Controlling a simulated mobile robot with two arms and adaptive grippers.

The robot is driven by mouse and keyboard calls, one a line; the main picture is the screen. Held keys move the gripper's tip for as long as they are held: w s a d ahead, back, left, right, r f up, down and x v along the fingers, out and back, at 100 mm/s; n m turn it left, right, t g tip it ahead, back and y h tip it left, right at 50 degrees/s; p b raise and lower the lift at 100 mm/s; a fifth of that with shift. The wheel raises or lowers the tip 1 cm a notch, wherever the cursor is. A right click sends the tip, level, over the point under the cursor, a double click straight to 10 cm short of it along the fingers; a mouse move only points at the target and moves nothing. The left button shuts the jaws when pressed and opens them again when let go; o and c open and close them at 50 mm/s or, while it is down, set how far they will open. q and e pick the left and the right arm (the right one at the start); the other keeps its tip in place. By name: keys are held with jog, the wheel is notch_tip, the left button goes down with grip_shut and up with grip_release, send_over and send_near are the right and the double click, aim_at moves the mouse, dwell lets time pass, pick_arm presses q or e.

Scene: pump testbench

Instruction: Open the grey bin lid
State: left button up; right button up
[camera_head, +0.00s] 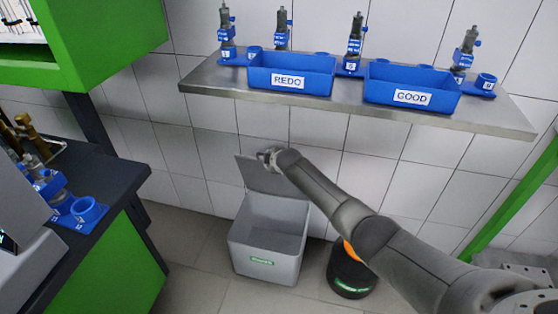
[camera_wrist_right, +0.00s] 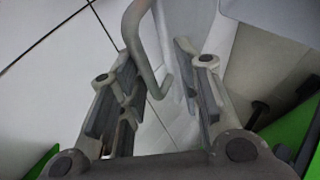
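The grey bin (camera_head: 268,245) stands on the floor by the tiled wall. Its grey lid (camera_head: 268,180) is tilted up at the back, and the bin's opening shows. My right gripper (camera_head: 269,155) is at the upper edge of the lid, small and partly hidden by its own arm. In the right wrist view, the fingers of my right gripper (camera_wrist_right: 156,80) are spread apart. A bent grey bar (camera_wrist_right: 147,52), which looks like a handle, lies between them without being clamped. My left gripper is not in view.
A metal shelf (camera_head: 330,105) with a REDO tray (camera_head: 290,75) and a GOOD tray (camera_head: 411,87) hangs above the bin. A round black object (camera_head: 350,276) stands right of the bin. A dark-topped green bench (camera_head: 110,262) is at the left.

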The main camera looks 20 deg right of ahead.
jog(key=v, duration=1)
jog(key=shift+s+r, duration=0.2)
jog(key=shift+r, duration=0.05)
